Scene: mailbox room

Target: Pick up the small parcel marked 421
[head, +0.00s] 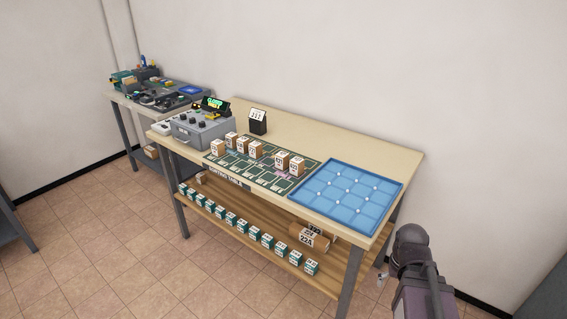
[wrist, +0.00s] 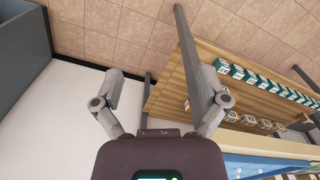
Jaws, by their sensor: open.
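Several small brown parcels with white labels (head: 255,150) stand on the green sorting mat (head: 240,172) on the long table in the head view. Their numbers are too small to read, so I cannot tell which is marked 421. My gripper (wrist: 160,76) is open and empty in the wrist view, with its two fingers spread wide. It points past the table towards wall and floor, apart from the parcels on the mat. In the head view my arm is at the lower right, beyond the table's right end.
A blue gridded tray (head: 347,192) covers the table's right end. The lower shelf holds a row of teal boxes (head: 243,234) and a larger brown parcel (head: 307,237). A cluttered second table (head: 160,97) stands far left.

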